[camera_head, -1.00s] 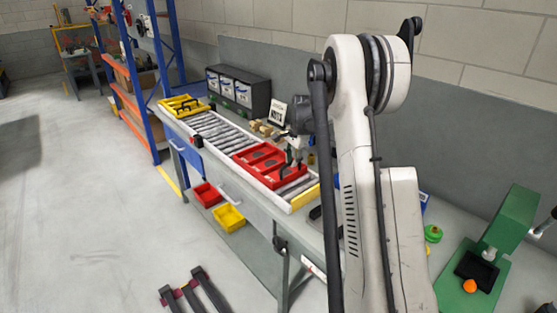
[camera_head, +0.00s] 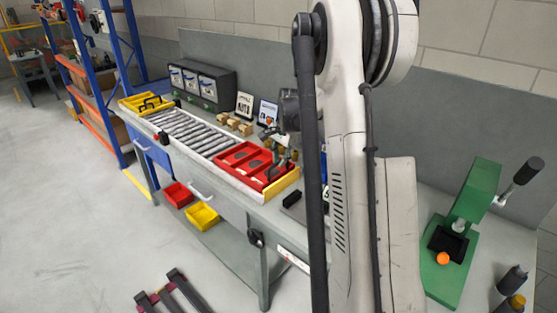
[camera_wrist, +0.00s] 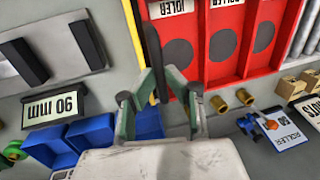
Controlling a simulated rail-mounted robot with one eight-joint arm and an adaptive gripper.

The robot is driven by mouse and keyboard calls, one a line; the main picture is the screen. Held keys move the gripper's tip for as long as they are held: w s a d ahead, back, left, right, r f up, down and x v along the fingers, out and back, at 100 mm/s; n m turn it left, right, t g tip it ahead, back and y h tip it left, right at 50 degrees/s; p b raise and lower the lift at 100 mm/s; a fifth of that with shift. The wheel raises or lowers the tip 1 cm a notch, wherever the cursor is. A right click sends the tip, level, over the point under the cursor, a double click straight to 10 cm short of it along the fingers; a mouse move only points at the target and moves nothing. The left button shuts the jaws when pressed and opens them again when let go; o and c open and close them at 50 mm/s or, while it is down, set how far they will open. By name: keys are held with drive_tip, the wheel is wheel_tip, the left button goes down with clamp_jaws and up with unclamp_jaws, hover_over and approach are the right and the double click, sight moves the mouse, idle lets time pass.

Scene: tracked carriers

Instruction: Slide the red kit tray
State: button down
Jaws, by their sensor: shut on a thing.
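The red kit tray (camera_head: 236,172) lies at the near right end of the roller track, up against or very close to the yellow end stop (camera_head: 283,182). In the wrist view the tray (camera_wrist: 225,73) shows its compartments with dark round patches and white labels; the yellow strip (camera_wrist: 134,25) runs along its left side. My gripper (camera_head: 272,172) is down at the tray's right end. In the wrist view my gripper (camera_wrist: 160,76) is shut on the tray's black handle (camera_wrist: 152,45). My fingers hide part of the handle.
Rollers (camera_head: 185,128) lie bare left of the red tray, up to a yellow tray (camera_head: 130,104) at the far end. Small boxes (camera_head: 233,123) and signs stand behind the track. A green press (camera_head: 450,250) stands at right.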

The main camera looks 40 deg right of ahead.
drive_tip(key=c, duration=1.8)
unclamp_jaws()
drive_tip(key=shift+s, duration=0.35)
drive_tip(key=shift+o, duration=0.2)
drive_tip(key=shift+w, duration=0.1)
wheel_tip(320, 180, up, 12)
drive_tip(key=s, duration=0.2)
drive_tip(key=shift+s+d+f, duration=0.15)
drive_tip(key=shift+d, duration=0.05)
